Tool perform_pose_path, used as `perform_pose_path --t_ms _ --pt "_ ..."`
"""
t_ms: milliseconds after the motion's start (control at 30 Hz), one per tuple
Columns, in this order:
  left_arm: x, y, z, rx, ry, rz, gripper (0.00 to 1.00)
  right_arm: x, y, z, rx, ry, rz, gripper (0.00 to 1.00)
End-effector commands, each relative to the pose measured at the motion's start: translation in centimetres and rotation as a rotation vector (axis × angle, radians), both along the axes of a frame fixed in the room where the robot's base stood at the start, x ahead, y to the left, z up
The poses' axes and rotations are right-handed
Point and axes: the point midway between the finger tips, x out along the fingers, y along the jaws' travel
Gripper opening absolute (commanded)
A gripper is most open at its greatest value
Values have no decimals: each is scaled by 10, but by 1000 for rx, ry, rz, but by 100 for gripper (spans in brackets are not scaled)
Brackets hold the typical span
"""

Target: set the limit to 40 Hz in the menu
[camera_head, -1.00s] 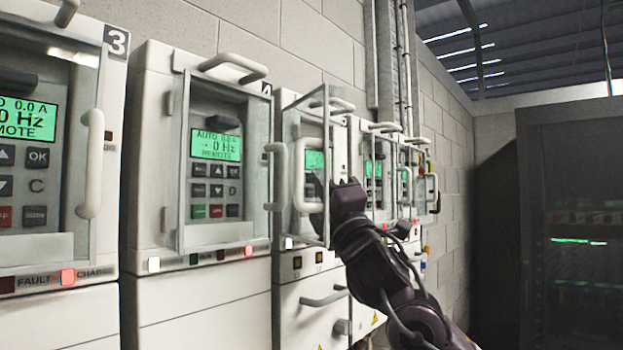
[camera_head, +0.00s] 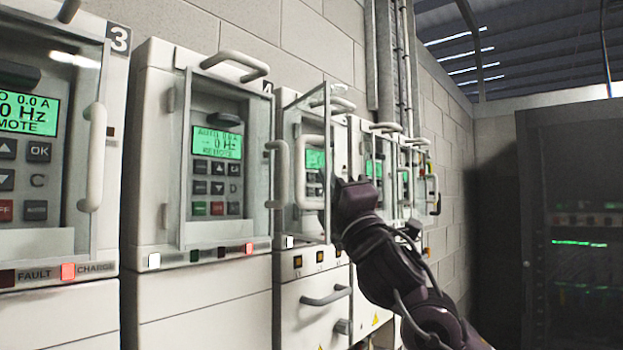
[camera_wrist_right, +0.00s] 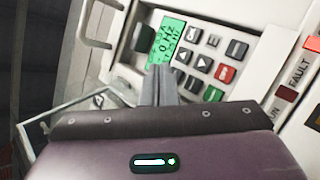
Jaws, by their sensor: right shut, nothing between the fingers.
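The drive unit (camera_head: 290,235) past the one marked 4 has its clear door (camera_head: 327,170) swung out. Its green display (camera_head: 315,160) shows behind the door, too small to read in the head view. My right gripper (camera_head: 333,190) is at this drive; its fingers are largely hidden behind the door edge. In the right wrist view its shut, empty fingers (camera_wrist_right: 158,72) point at the panel, overlapping the lower end of the green display (camera_wrist_right: 166,38), which appears to read Hz. Contact cannot be told. Grey keys (camera_wrist_right: 192,60), a red key (camera_wrist_right: 225,74) and a green key (camera_wrist_right: 213,94) lie beside the fingers. My left gripper is out of view.
Drive 4 (camera_head: 150,200) and drive 3 (camera_head: 115,80) stand nearer on the left, with doors and protruding handles (camera_head: 235,64). More drives (camera_head: 380,165) continue along the block wall. A dark cabinet (camera_head: 575,220) stands at right. Open floor space between is dim.

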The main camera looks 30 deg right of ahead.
Motion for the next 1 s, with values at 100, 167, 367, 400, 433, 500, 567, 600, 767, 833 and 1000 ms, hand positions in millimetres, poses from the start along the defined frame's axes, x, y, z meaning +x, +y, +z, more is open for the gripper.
perform_pose_path --t_ms 100,167,367,400,433,500,567,600,767,833,1000 --pt "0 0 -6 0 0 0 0 -8 -4 -2 0 -1 -2 0" --pt "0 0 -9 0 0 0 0 -14 -7 -2 -1 -1 -2 0" --pt "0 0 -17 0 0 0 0 -33 -14 -2 -1 -2 -2 0" --pt "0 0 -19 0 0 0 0 -36 -15 -2 -1 -2 -2 0" --pt "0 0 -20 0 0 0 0 -38 -16 -2 -2 -1 -3 0" --pt "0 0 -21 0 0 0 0 -42 -18 -2 0 -1 -1 0" --pt "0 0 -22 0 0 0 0 -44 -19 -1 -1 0 -2 0" --pt "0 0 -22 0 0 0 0 -45 -19 -1 0 0 -1 0" --pt "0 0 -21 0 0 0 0 -46 -19 0 1 0 -1 0" --pt "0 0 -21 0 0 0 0 -45 -19 0 1 0 -1 0" --pt "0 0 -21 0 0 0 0 -45 -19 0 0 0 0 0"
